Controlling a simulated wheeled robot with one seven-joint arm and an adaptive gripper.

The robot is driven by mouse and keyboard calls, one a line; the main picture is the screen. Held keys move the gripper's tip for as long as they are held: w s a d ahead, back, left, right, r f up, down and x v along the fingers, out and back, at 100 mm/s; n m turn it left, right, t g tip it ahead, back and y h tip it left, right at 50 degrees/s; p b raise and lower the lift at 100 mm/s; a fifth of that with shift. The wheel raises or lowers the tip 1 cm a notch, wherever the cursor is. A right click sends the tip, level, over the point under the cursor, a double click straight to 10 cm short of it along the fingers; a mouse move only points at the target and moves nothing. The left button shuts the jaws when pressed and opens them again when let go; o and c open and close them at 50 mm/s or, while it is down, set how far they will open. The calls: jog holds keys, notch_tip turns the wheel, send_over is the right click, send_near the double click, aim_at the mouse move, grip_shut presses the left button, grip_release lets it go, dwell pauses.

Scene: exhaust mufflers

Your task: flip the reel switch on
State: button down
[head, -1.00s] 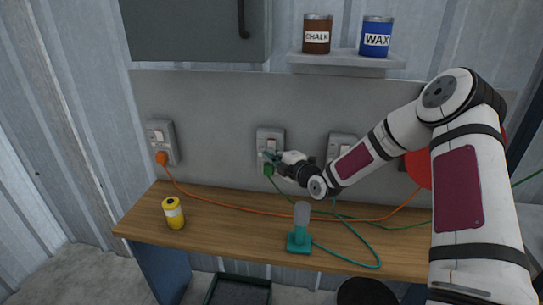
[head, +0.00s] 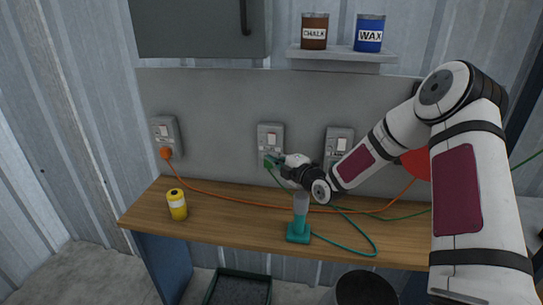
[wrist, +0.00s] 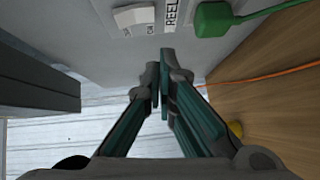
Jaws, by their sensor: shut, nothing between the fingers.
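The middle wall socket (head: 270,137) has a white rocker switch (head: 271,140) and a green plug (head: 268,162) below it. In the wrist view the white switch (wrist: 134,17) is at the top, beside a label reading REEL (wrist: 171,14) and the green plug (wrist: 212,19). My gripper (head: 277,160) is in front of the socket's lower part, close to the plug. In the wrist view my gripper (wrist: 160,75) is shut and empty, its tips apart from the switch.
Other sockets are at the left (head: 165,133) with an orange plug and at the right (head: 338,145). A red disc (head: 417,163) is partly behind my arm.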

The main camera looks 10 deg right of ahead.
jog(key=v, duration=0.8)
jog(key=shift+f, duration=0.65)
jog(key=shift+a, duration=0.1)
jog(key=s+d+r+m+g+h+p, duration=0.2)
jog(key=s+r+m+g+h, duration=0.55)
jog(key=s+r+m, duration=0.8)
jog(key=s+a+r+m+g, duration=0.1)
jog(key=s+a+m+g, duration=0.1)
jog(key=s, duration=1.2)
jog(key=s+a+r+m+g+y+p, duration=0.1)
jog(key=s+a+m+g, duration=0.1)
jog(key=s, duration=1.2)
jog(key=shift+s+a+r+m, duration=0.15)
jog(key=shift+a+r+m, duration=0.3)
jog(key=shift+m, duration=0.5)
jog(key=shift+d, duration=0.1)
